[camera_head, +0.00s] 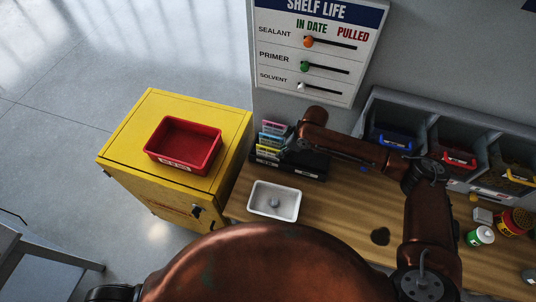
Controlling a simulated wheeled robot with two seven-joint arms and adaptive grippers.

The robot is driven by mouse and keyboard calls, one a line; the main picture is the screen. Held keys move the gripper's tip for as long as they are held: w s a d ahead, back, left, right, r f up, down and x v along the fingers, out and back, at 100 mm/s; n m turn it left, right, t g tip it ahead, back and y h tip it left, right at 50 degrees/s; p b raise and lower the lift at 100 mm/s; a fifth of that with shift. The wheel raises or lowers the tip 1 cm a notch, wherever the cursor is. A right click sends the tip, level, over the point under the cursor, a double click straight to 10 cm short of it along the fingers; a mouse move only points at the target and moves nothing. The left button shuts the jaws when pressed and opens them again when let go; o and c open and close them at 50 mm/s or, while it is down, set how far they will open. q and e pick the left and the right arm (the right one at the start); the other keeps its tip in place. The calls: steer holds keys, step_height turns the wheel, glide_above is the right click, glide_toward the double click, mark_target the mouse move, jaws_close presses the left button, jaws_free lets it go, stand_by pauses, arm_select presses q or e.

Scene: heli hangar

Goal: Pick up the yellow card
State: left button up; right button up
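The yellow card (267,149) stands in a dark rack (308,166) at the back left of the wooden bench, in a row with pink and blue-green cards (272,132). My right arm reaches in from the right over the bench. Its gripper (293,144) is small and dark, close to the right side of the cards. The wrist partly hides it, so I cannot tell whether its fingers are open or touch a card. My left gripper is not in view.
A white tray (259,206) with a small grey object stands in front of the rack. A red bin (161,163) sits on the yellow cabinet (127,145) at left. Open bins (456,160) and small containers (480,236) are at right. A shelf-life board (280,79) hangs behind.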

mark_target(268, 152)
steer(key=shift+w+a, duration=0.2)
steer(key=shift+a, duration=0.2)
steer(key=a, duration=0.2)
steer(key=w+a, duration=0.1)
steer(key=shift+a+p, duration=0.3)
steer(key=shift+a, duration=0.05)
steer(key=shift+p+x, duration=0.3)
steer(key=shift+x, duration=0.9)
steer(key=shift+f, duration=0.35)
steer(key=c, duration=0.3)
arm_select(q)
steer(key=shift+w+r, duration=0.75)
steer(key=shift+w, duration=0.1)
arm_select(e)
jaws_close()
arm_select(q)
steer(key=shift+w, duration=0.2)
